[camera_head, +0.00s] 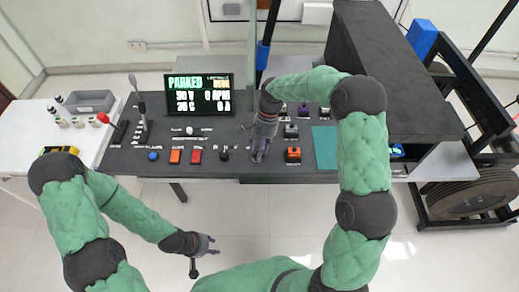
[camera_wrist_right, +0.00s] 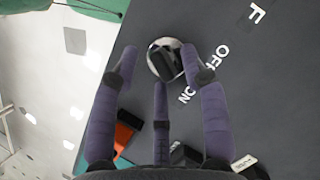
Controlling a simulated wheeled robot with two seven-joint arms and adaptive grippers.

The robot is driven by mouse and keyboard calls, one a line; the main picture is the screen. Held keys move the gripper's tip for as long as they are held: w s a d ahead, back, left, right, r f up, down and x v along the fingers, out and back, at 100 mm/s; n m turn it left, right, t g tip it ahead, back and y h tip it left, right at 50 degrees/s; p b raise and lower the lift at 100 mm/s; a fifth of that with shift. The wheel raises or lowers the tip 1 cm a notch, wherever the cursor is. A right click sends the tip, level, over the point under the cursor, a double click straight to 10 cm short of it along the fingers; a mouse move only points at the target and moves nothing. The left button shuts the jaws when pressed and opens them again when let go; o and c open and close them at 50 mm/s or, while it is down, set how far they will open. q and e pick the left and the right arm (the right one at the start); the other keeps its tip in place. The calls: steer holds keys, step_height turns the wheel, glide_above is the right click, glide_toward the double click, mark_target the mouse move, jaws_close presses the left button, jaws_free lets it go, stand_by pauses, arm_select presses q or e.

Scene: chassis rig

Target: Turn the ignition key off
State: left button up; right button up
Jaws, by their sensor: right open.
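The ignition key is a black key on a round silver switch base (camera_wrist_right: 165,60), with white ON and OFF lettering beside it on the dark panel. My right gripper (camera_wrist_right: 162,80) has its purple fingers spread around the key in the right wrist view; I cannot tell whether any finger touches it. In the head view my right gripper (camera_head: 260,152) points down at the console and hides the key. My left gripper (camera_head: 208,244) hangs empty in front of the console, fingers apart, far from the key.
The dark console (camera_head: 130,160) carries a display (camera_head: 199,95) reading PARKED, a tall lever (camera_head: 140,105), red buttons (camera_head: 175,156) and an orange switch (camera_head: 293,154). A white side table (camera_head: 30,150) stands left. A big dark block (camera_head: 400,80) stands right.

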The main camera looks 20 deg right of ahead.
jaws_close()
